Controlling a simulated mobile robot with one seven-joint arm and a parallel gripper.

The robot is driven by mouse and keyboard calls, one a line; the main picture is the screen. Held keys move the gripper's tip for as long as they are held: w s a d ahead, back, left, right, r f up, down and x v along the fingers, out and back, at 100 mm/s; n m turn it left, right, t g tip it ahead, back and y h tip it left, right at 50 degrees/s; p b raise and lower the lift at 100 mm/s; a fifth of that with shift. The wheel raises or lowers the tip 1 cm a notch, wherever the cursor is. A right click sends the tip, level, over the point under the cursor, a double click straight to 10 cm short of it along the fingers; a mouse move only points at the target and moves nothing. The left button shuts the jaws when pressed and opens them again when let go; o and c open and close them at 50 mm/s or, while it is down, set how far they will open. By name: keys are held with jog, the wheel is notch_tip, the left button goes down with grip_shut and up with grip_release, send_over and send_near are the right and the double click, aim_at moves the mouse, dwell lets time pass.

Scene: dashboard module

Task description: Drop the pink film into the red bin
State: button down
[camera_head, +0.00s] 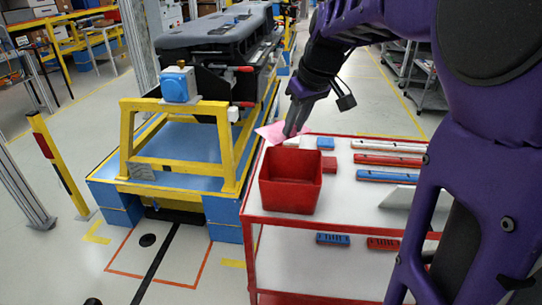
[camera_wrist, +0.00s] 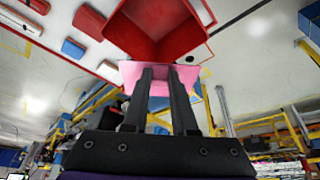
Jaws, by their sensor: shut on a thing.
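The pink film (camera_head: 270,132) is a thin, flat sheet held at the tips of my gripper (camera_head: 294,130). In the wrist view the film (camera_wrist: 132,72) spans behind the two black fingers of my gripper (camera_wrist: 159,75), which are shut on it. The red bin (camera_head: 290,187) is an open box on the front left corner of the red-edged cart. In the head view the film is above and behind the bin's far rim. In the wrist view the bin (camera_wrist: 160,30) opens just beyond the film. I cannot tell the exact height of the film over the bin.
The white cart top (camera_head: 345,205) carries a small red block (camera_head: 328,163), a blue block (camera_head: 325,143), and red and blue bars (camera_head: 390,176) to the right. A yellow frame (camera_head: 180,150) on a blue platform stands to the left.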

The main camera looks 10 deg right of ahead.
notch_tip(320, 180, down, 4)
jog(key=shift+r+b, duration=0.25)
jog(key=shift+b, duration=0.8)
jog(key=c, duration=0.6)
grip_release()
jog(key=shift+c, duration=0.2)
